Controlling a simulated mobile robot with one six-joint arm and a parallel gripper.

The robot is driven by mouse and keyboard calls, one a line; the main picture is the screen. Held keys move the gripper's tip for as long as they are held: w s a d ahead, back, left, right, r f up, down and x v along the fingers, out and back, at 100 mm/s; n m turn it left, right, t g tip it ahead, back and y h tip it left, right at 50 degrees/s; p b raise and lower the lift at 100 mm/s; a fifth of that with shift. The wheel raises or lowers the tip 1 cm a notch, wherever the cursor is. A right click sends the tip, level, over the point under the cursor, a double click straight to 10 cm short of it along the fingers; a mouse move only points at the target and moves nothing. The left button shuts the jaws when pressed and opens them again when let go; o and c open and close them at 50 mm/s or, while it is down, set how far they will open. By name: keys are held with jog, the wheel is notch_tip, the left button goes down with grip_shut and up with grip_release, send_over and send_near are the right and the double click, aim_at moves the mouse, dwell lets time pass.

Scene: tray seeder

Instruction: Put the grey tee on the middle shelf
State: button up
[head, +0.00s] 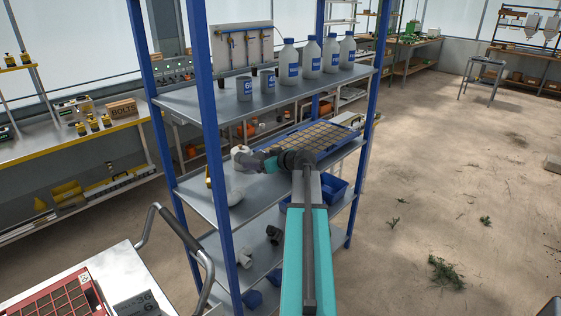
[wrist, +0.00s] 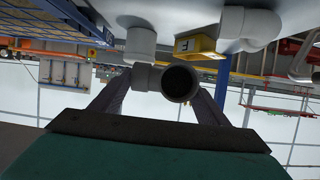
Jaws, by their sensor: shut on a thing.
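The grey tee (wrist: 178,82) is between the fingers of my gripper (wrist: 160,92), its dark round opening facing the wrist camera. The wrist view looks upside down. In the head view my gripper (head: 262,162) reaches in over the middle shelf (head: 205,196) of the blue-posted rack, just right of a white fitting (head: 241,152); the tee is small and partly hidden there. I cannot tell whether the tee touches the shelf. White fittings (wrist: 140,42) and (wrist: 249,24) stand close beyond the tee, with a yellow block marked F (wrist: 196,45) between them.
A blue-edged seed tray (head: 345,143) fills the right part of the middle shelf. Another white fitting (head: 235,197) stands at its front left. Bottles (head: 311,57) and cups stand on the top shelf above. A pale tee (head: 243,257) and blue bin (head: 334,187) are below.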

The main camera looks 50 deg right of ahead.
jog(key=p, duration=0.2)
send_over(261, 188)
jog(key=shift+s+a+f, duration=0.1)
jog(key=shift+f, duration=3.05)
jog(key=shift+f, duration=0.1)
jog(key=shift+f+p, duration=0.5)
jog(key=shift+f, duration=1.25)
jog(key=shift+f, duration=0.1)
jog(key=o, duration=1.2)
